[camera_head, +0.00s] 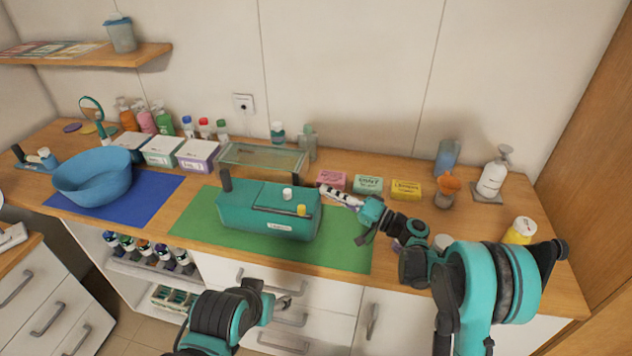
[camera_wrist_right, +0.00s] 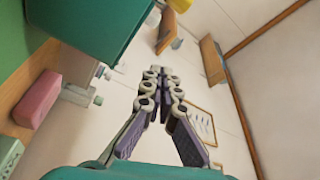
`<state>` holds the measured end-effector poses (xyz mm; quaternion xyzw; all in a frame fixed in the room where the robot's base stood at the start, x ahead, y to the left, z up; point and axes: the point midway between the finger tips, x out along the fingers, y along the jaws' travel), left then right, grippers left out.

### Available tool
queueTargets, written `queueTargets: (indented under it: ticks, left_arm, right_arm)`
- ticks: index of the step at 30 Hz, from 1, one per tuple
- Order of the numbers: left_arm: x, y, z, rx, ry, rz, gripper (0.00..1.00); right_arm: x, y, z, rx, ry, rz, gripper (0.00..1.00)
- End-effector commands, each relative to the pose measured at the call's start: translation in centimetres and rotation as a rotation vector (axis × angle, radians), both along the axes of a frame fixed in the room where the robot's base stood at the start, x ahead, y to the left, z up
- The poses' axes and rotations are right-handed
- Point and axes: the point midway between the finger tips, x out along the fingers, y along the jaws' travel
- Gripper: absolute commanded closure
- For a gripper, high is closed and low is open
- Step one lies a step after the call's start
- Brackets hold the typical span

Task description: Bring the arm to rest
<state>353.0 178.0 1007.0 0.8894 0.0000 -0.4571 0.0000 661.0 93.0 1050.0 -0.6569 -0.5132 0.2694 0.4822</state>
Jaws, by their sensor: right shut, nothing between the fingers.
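My right arm reaches in from the right in the head view. Its gripper (camera_head: 340,196) is over the counter, just right of the teal box (camera_head: 262,222) and in front of the pink box (camera_head: 331,179). In the right wrist view the fingers (camera_wrist_right: 158,78) meet at their tips, shut with nothing between them.
The teal box stands on a green mat (camera_head: 350,258). A blue bowl (camera_head: 92,182) is on a blue mat at the left. A glass case (camera_head: 262,160) is behind.

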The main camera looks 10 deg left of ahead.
Motion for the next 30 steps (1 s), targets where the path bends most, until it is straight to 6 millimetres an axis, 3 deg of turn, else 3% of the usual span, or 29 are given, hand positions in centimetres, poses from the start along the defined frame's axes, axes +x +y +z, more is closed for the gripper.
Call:
queueTargets:
  ticks: [8, 13, 20, 30]
  left_arm:
    - [0.0, 0.0, 0.1, 0.0, 0.0, 0.0, 0.43]
    - [0.0, 0.0, 0.1, 0.0, 0.0, 0.0, 0.43]
    - [0.0, 0.0, 0.1, 0.0, 0.0, 0.0, 0.43]
    - [0.0, 0.0, 0.1, 0.0, 0.0, 0.0, 0.43]
  right_arm:
    - [-0.4, -0.6, 0.2, -0.036, 0.007, -0.005, 1.0]
    - [-2.7, -1.4, 1.5, -0.211, 0.045, -0.037, 1.0]
    - [-8.8, -5.2, 1.9, -0.544, 0.107, -0.125, 1.0]
    - [-20.0, -15.1, -0.4, -1.018, 0.157, -0.304, 1.0]
